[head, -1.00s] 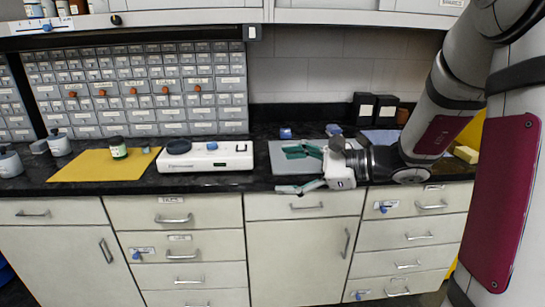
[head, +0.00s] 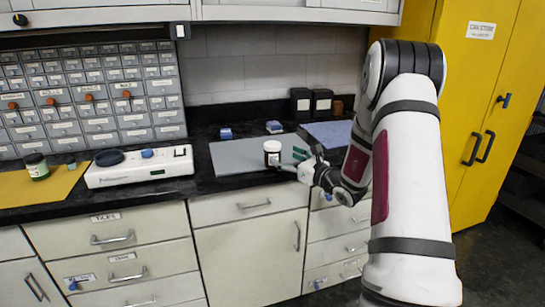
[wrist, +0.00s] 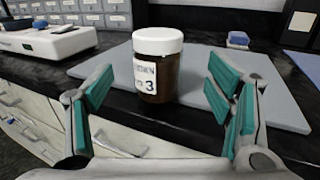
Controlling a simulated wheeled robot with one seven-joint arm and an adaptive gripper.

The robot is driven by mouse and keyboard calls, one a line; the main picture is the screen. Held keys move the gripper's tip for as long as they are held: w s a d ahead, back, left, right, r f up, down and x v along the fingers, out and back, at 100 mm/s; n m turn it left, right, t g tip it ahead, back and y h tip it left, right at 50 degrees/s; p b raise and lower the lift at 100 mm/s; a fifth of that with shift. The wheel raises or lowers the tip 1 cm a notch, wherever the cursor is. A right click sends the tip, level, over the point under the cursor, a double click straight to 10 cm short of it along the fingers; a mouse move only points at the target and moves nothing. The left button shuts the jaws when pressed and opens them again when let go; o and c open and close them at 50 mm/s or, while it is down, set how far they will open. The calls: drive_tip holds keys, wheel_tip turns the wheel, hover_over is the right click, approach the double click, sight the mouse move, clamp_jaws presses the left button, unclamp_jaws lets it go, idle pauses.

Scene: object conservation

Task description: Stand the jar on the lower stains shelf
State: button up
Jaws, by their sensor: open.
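A small brown jar (head: 272,156) with a white lid and a white label stands upright on the grey mat (head: 230,157). In the wrist view the jar (wrist: 157,70) is ahead of my gripper (wrist: 165,105), centred between the two spread fingers. The label is partly readable and ends in a 3. My gripper (head: 300,162) is open with green pads, just right of the jar in the head view. The fingers look apart from the jar. I cannot make out a shelf marked as the lower stains shelf.
A white instrument (head: 140,167) stands left of the mat. A green-and-white jar (head: 36,166) is on the yellow mat (head: 70,180). Black boxes (head: 311,103) stand behind. A tall yellow cabinet (head: 490,120) is shut at right. Grey drawers (head: 90,95) line the wall.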

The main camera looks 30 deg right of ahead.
sight(272, 150)
drive_tip(key=shift+w+a, duration=0.15)
drive_tip(key=shift+w, duration=1)
drive_tip(key=shift+w+a, duration=0.2)
drive_tip(key=shift+w, duration=0.9)
drive_tip(key=shift+w+a, duration=0.15)
drive_tip(key=shift+w, duration=1)
drive_tip(key=shift+c, duration=0.3)
drive_tip(key=c, duration=1.4)
drive_tip(key=shift+c, duration=0.6)
drive_tip(key=shift+r, duration=0.15)
